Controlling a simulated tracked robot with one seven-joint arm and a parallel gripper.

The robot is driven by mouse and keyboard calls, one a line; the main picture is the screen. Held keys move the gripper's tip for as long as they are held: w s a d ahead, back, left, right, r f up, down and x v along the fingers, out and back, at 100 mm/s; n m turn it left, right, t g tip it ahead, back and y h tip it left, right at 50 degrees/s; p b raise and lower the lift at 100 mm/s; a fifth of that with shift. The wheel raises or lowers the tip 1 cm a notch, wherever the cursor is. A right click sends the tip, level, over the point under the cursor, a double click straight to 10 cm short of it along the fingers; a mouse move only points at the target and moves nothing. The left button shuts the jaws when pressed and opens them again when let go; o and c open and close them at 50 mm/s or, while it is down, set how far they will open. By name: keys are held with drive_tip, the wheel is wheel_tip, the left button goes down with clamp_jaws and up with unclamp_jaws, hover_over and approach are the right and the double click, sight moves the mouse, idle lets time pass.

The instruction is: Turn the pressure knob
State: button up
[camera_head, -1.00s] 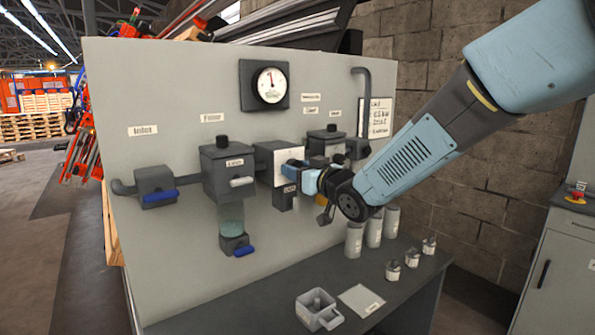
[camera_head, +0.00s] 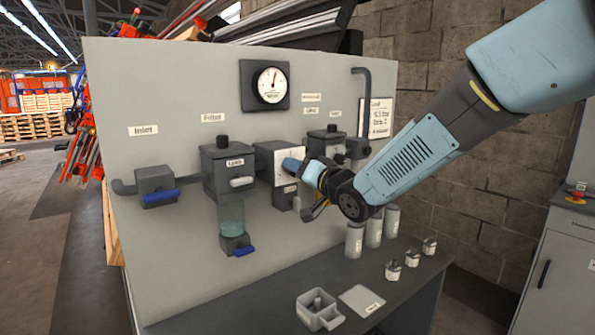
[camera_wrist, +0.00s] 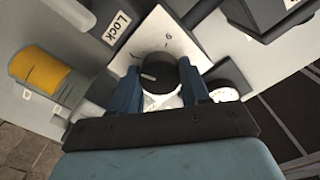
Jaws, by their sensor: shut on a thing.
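The pressure knob (camera_wrist: 158,73) is round and dark with a pale pointer line, on a white plate in the wrist view. The plate also shows on the panel in the head view (camera_head: 265,160). My gripper (camera_wrist: 160,88) is shut on the knob, one blue finger at each side. In the head view my gripper (camera_head: 293,165) reaches the plate from the right and hides the knob. The round gauge (camera_head: 271,85) above has a white face with a needle tilted slightly right of upright.
A filter (camera_head: 229,170) with a clear bowl stands left of the plate, and a blue-handled inlet valve (camera_head: 156,187) is farther left. Another dark unit (camera_head: 327,140) sits close on the right. Grey cylinders (camera_head: 355,240) and a small tray (camera_head: 317,312) stand on the bench below.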

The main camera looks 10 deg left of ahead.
drive_tip(key=shift+w+d, duration=0.15)
drive_tip(key=shift+d, duration=0.05)
drive_tip(key=o, duration=0.8)
drive_tip(key=shift+o, duration=1.3)
drive_tip(key=shift+a, duration=0.1)
drive_tip(key=v, duration=1.4)
